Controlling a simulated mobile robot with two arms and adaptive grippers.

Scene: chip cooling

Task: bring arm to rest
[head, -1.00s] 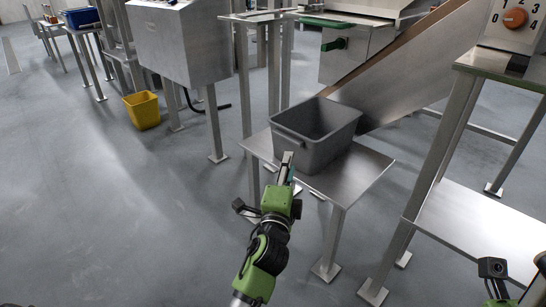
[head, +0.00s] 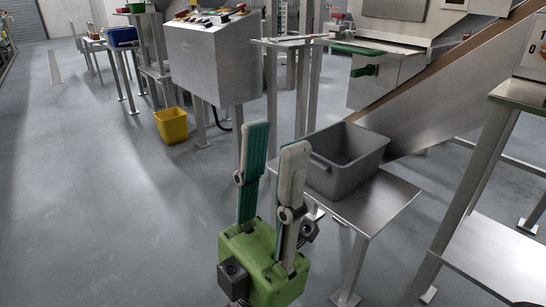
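My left gripper (head: 276,137) is raised in the lower middle of the head view, with its green body at the bottom and its two fingers pointing up. The fingers stand apart with floor showing between them, so it is open and empty. It appears in front of and to the left of the grey bin (head: 346,160). The bin looks empty and stands upright on a low metal table (head: 380,205). My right gripper is not in view.
A metal chute (head: 440,100) slopes down to the bin. A control console (head: 212,60) stands behind, with a yellow bin (head: 172,125) on the floor beside it. A metal shelf stand (head: 500,260) is at right. The floor (head: 90,220) at left is clear.

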